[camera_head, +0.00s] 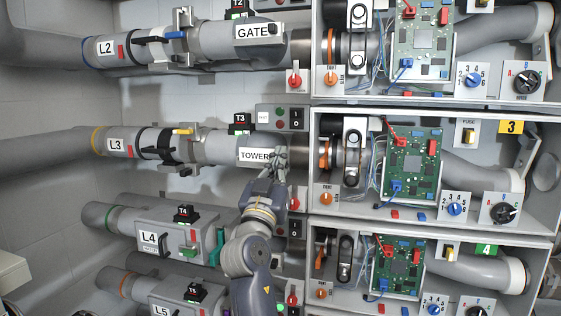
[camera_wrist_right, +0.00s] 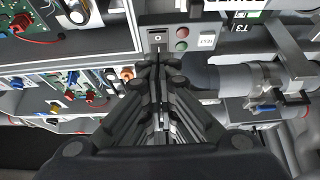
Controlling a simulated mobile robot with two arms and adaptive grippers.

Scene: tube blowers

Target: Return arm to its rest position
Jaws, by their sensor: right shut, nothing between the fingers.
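My right arm (camera_head: 247,255) reaches up from the bottom middle in the head view. My right gripper (camera_head: 277,160) is at its top end, in front of the pipe beside the "TOWER" label (camera_head: 253,156). I cannot tell whether it touches the pipe. In the right wrist view the fingers of my right gripper (camera_wrist_right: 158,65) are together and hold nothing, near a small panel with a switch (camera_wrist_right: 158,38) and a red and a green button. My left gripper is not in view.
Open cabinets with a green circuit board (camera_head: 411,165), knobs and a belt drive fill the right side. Pipes L2 (camera_head: 108,48), L3 (camera_head: 117,144) and L4 (camera_head: 149,238) run along the left. A red knob (camera_head: 293,202) sits close right of my gripper.

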